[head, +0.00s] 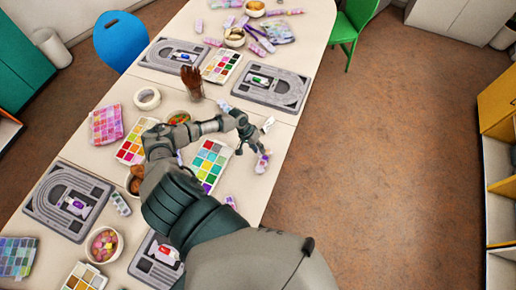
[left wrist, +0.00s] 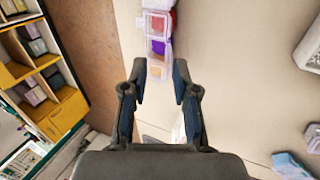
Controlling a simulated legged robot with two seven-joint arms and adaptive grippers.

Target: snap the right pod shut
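A small strip of clear pods (head: 262,163) lies near the right edge of the table in the head view. In the left wrist view the strip (left wrist: 158,46) shows red, purple and orange contents in a row. Which pod is the right one, and whether its lid is up, I cannot tell. My left gripper (head: 257,146) is just beside the strip in the head view. In the left wrist view my left gripper (left wrist: 158,78) has its fingers apart, with the near end of the strip showing between them; contact is not clear. My right gripper is not in view.
A color palette (head: 208,163) lies left of the gripper. Grey bead boards (head: 272,88) and bowls (head: 103,244) are spread over the table. A brown hand-shaped stand (head: 191,82) rises behind my arm. The table's right edge is close to the strip.

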